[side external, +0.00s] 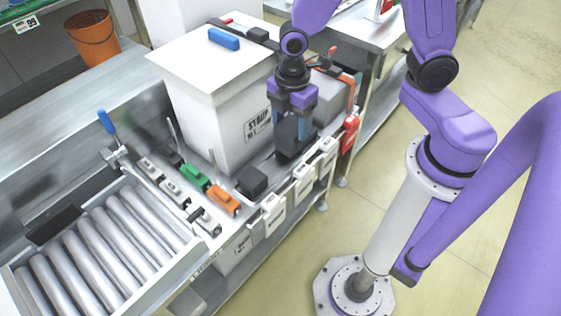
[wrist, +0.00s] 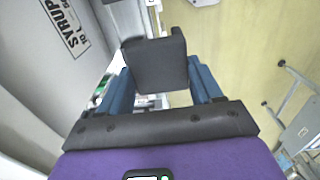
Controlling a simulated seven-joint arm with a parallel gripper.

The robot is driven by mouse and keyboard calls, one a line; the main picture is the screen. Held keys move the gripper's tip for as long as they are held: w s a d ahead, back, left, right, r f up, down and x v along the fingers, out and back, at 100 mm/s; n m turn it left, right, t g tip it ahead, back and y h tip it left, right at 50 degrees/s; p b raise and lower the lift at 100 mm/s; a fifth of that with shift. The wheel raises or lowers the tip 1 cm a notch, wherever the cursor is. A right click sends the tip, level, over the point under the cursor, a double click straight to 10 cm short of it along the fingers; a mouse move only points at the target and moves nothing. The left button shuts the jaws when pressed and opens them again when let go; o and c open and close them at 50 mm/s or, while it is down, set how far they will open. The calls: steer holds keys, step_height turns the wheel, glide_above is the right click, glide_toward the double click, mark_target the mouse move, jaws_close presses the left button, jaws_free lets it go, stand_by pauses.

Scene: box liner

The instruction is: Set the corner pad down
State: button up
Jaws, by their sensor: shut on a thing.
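My gripper (side external: 294,118) points down at the right side of the white box, its blue fingers shut on a black corner pad (side external: 296,143). In the wrist view the pad (wrist: 158,64) sits between the two blue fingers and looks slightly tilted. It is near the bench's front edge; I cannot tell whether it touches the bench. A second black block, which looks like another corner pad (side external: 251,181), lies on the bench to the left, in front of the box. The tall white box (side external: 209,120) bears a syrup label, which also shows in the wrist view (wrist: 66,25).
A blue-handled item (side external: 224,39) lies on the box top. Green (side external: 194,177) and orange (side external: 223,200) tools stand left of the second pad. A roller conveyor (side external: 110,245) is at left.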

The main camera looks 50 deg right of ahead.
steer(key=s+d+f, duration=0.5)
steer(key=s+f, duration=0.1)
steer(key=f, duration=0.1)
steer(key=shift+w+a+f, duration=0.55)
steer(key=shift+w+f, duration=1.55)
steer(key=shift+w, duration=0.25)
steer(key=shift+w+a+f, duration=0.55)
steer(key=shift+w+f, duration=1.5)
steer(key=shift+w, duration=0.25)
steer(key=shift+w+a+f, duration=0.55)
steer(key=shift+w+f, duration=1.55)
steer(key=shift+w, duration=0.25)
steer(key=shift+f, duration=0.15)
steer(key=o, duration=1.1)
